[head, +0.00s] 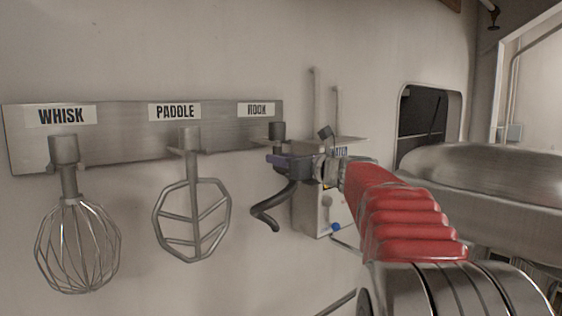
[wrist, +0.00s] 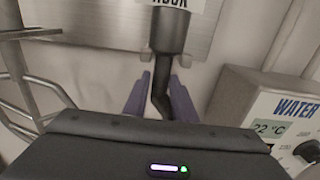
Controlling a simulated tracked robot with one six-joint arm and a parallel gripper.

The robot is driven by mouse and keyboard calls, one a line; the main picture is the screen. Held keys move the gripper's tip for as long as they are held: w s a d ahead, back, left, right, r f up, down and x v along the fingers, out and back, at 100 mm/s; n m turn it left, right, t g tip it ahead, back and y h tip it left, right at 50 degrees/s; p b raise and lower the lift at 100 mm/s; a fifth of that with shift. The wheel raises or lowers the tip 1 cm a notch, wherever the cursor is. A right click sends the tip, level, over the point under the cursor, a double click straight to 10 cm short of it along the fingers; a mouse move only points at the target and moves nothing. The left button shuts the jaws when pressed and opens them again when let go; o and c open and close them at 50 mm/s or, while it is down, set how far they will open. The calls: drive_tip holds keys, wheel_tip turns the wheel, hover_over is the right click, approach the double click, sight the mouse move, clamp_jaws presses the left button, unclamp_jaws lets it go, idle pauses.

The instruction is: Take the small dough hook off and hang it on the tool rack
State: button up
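The dark dough hook (head: 274,213) hangs upright at the HOOK place of the tool rack (head: 120,146), with its collar (wrist: 168,30) at the rack's lower edge. Its curled end hangs free below. My gripper (head: 279,161) is at the hook's shank, just below the collar. In the wrist view, the purple fingers of my gripper (wrist: 161,92) stand on either side of the shank (wrist: 158,80). Whether they press on it or stand slightly apart cannot be made out. The lower part of the hook is hidden behind the gripper body in the wrist view.
A whisk (head: 77,245) and a paddle (head: 192,220) hang on the rack to the left. A water meter box (head: 312,205) with pipes stands close to the right of the hook; it also shows in the wrist view (wrist: 250,95). A steel machine (head: 480,175) is at the right.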

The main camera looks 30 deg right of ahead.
drive_tip(key=o, duration=0.4)
drive_tip(key=shift+f, duration=0.2)
drive_tip(key=s, duration=0.4)
drive_tip(key=s+d, duration=0.1)
drive_tip(key=s, duration=0.4)
drive_tip(key=s+d, duration=0.1)
drive_tip(key=s, duration=0.3)
drive_tip(key=shift+s, duration=0.3)
